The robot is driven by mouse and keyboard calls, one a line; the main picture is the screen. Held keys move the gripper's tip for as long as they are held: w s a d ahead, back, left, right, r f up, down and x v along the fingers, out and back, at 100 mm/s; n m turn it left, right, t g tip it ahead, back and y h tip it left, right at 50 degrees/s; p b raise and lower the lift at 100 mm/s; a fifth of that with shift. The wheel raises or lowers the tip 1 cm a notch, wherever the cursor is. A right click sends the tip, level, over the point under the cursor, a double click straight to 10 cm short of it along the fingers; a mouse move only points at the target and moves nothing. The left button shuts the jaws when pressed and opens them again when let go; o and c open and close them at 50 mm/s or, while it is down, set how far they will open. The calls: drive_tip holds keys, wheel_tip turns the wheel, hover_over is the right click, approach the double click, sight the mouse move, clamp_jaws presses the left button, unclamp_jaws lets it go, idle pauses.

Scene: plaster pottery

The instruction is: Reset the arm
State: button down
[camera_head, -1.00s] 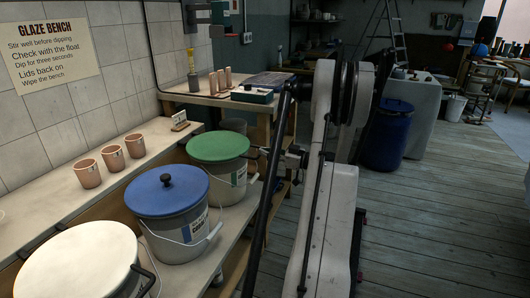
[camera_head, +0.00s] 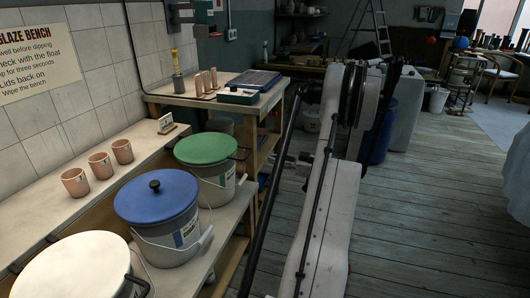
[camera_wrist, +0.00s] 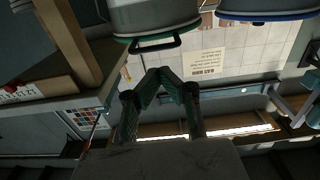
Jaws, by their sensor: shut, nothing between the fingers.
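My gripper (camera_wrist: 160,78) shows in the wrist view with its two dark fingers drawn together at the tips and nothing between them. The wrist view looks upside down, with a grey bucket (camera_wrist: 153,18) with a green rim just beyond the fingertips and a blue-rimmed one to its right. In the head view my white arm rises in the middle, to the right of the glaze bench. I cannot clearly make out the gripper there.
Lidded buckets, green (camera_head: 204,149), blue (camera_head: 156,197) and white (camera_head: 75,268), stand on the low bench left of my arm. Three clay cups (camera_head: 99,165) stand on the ledge behind. A blue barrel (camera_head: 380,135) is behind my arm. The wooden floor (camera_head: 430,215) at right is clear.

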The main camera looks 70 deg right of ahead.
drive_tip(key=shift+s+f, duration=0.25)
drive_tip(key=shift+s, duration=0.2)
drive_tip(key=shift+w, duration=0.1)
